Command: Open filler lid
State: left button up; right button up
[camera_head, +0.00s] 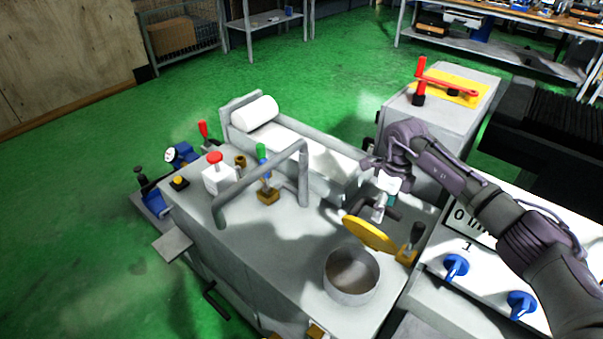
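The yellow round filler lid (369,234) stands tilted up at the back edge of the round grey filler neck (351,288). The neck's opening is uncovered and I see into it. A brass-coloured block with a dark knob (408,246) is just right of the lid. My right gripper (377,213) points down just behind the lid's upper edge. The lid partly hides its fingertips, so I cannot tell whether they touch the lid or how far apart they are. My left gripper is not in view.
A grey bar handle (258,182) rises from the machine top, left of the neck. A red button box (216,175) and a green-blue lever (263,165) stand farther left. A panel with blue knobs (456,265) lies to the right, under my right arm.

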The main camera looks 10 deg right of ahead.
jog(key=r+b, duration=0.1)
jog(key=d+r, duration=0.1)
jog(key=shift+w+d+r+b, duration=0.2)
jog(key=shift+r+b, duration=0.2)
jog(key=r, duration=0.1)
jog(key=a+r+b, duration=0.1)
jog(key=r, duration=0.3)
jog(key=shift+w+a+r, duration=0.15)
jog(key=shift+a+r, duration=0.1)
notch_tip(320, 180, up, 5)
jog(key=d+b, duration=0.1)
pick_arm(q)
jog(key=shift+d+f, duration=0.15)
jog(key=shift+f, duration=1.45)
pick_arm(e)
jog(key=s+a+f+t+y, duration=0.1)
jog(key=a+y, duration=1.1)
jog(key=a, duration=1.4)
jog(key=shift+s+a+f+t, duration=0.15)
jog(key=shift+s+a+t, duration=0.2)
jog(key=shift+s+t, duration=0.3)
